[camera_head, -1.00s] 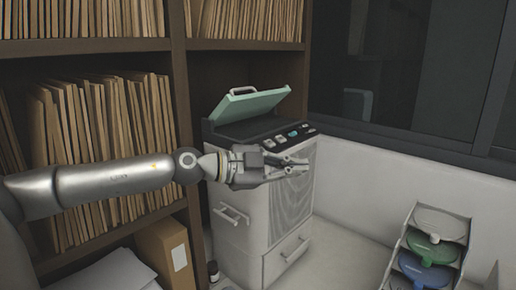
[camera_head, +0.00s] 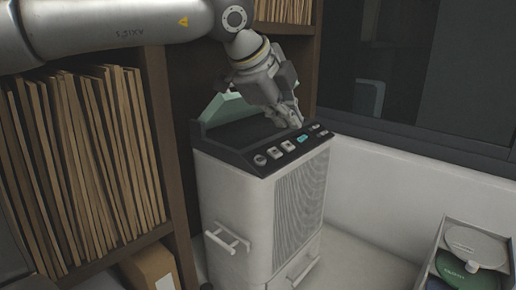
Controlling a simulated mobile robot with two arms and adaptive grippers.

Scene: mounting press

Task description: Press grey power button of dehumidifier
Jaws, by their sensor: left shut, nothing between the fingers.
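The dehumidifier (camera_head: 232,205) is a white cabinet with a dark top panel (camera_head: 230,140) and an open mint-green lid (camera_head: 226,108) at the back. A row of small buttons runs along the panel's front edge: a round grey one (camera_head: 260,160) at the left end, pale square ones (camera_head: 274,153), a teal one (camera_head: 302,139) and more at the right. I cannot read which is the power button. My left gripper (camera_head: 296,122) is shut and empty, pointing down over the right part of the panel, close to the teal button. Contact cannot be told. My right gripper is not in view.
A dark wooden shelf (camera_head: 165,150) full of tan folders (camera_head: 85,150) stands close on the left. A dark window (camera_head: 430,80) and white wall are behind and right. A rack with coloured discs (camera_head: 472,250) stands at the lower right. The cabinet has handles (camera_head: 227,240) in front.

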